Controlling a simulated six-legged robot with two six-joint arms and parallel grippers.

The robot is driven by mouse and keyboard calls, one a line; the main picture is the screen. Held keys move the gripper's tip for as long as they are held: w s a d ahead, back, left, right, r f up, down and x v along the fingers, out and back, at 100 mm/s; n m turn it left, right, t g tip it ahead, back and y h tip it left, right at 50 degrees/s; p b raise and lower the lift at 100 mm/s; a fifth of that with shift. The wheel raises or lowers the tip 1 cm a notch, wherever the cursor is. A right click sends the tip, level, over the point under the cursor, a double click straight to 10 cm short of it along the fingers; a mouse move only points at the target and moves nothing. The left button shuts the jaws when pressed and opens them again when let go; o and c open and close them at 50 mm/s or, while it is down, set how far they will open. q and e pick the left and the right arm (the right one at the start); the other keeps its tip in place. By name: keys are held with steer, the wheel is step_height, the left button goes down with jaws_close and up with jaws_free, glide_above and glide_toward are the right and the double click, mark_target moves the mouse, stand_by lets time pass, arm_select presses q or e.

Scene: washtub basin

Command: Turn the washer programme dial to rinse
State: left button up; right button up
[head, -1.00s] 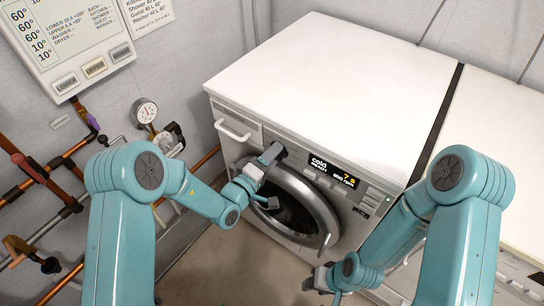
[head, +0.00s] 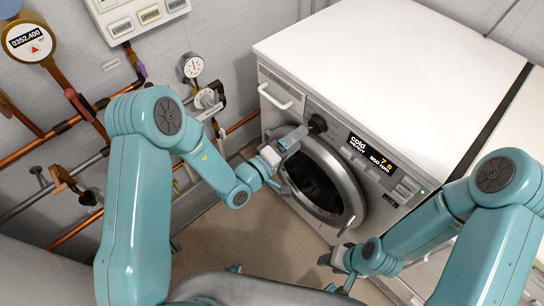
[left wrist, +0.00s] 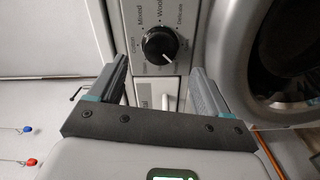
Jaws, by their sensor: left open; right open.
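The washer (head: 400,50) has a round black programme dial (head: 317,124) on its front panel, left of the lit display (head: 372,156). In the left wrist view the dial (left wrist: 160,45) sits ahead of the fingers, with a small white mark low on its face. Labels such as Mixed, Wool and Delicate ring it; I cannot read a rinse label. My left gripper (head: 292,162) is open before the washer front, below and left of the dial. Its fingers (left wrist: 160,68) straddle the dial's line in the wrist view, apart from it. My right gripper (head: 335,268) is open and empty, low before the washer.
The round door (head: 358,200) is shut, close to my left gripper. A drawer handle (head: 275,97) is left of the dial. Pipes (head: 70,135) and a pressure gauge (head: 193,67) are on the left wall. Floor (head: 270,240) shows before the washer.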

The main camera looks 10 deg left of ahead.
arm_select(q)
steer(key=v, duration=1)
steer(key=shift+b, duration=0.35)
